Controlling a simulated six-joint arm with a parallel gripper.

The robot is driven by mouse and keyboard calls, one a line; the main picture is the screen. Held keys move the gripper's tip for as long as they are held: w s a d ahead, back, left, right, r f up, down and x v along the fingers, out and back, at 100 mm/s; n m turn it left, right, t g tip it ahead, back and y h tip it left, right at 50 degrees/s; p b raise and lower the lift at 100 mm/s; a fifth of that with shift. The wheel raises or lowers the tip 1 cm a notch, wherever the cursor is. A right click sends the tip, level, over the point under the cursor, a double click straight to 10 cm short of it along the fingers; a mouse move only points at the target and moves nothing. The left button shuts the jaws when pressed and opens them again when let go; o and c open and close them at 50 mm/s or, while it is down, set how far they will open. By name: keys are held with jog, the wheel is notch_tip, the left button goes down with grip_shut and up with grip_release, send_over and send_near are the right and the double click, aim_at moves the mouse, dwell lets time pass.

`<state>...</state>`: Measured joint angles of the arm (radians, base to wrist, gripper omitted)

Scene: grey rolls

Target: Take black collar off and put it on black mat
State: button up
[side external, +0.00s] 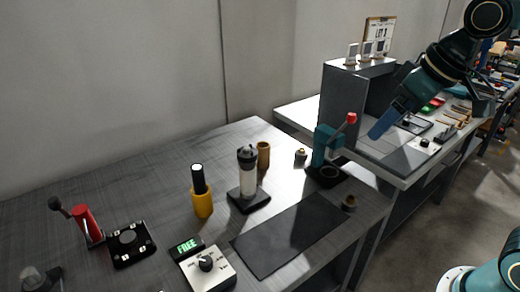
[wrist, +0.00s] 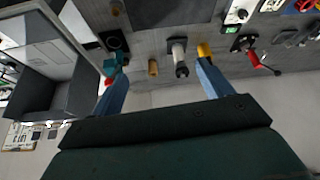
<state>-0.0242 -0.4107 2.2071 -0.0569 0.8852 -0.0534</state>
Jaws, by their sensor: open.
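A pale roll (side external: 248,178) stands upright on a dark square base, with what looks like the black collar (side external: 247,154) around its top. In the wrist view the dark collar (wrist: 182,70) shows near the middle, small. The black mat (side external: 290,234) lies flat and bare at the front of the grey table; part of it shows at the top of the wrist view (wrist: 170,12). My gripper (side external: 382,130) is high at the right in the side view, well away from the roll. Its blue fingers are apart and empty in the wrist view (wrist: 160,88).
A teal press with a red knob (side external: 325,150) stands to the right. A dial box (side external: 207,266) sits at the front. A grey cabinet (side external: 345,100) is beyond.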

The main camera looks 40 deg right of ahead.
jog(key=w+a+n, duration=0.2)
jog(key=w+a, duration=0.1)
jog(key=w, duration=1)
jog(key=n+g+y, duration=0.1)
jog(key=n, duration=0.1)
send_near(249, 148)
jog(key=shift+x, duration=2.3)
jog(key=shift+f, duration=0.1)
jog(key=shift+x, duration=2.5)
jog(key=shift+s+a, duration=0.1)
jog(key=c, duration=1.3)
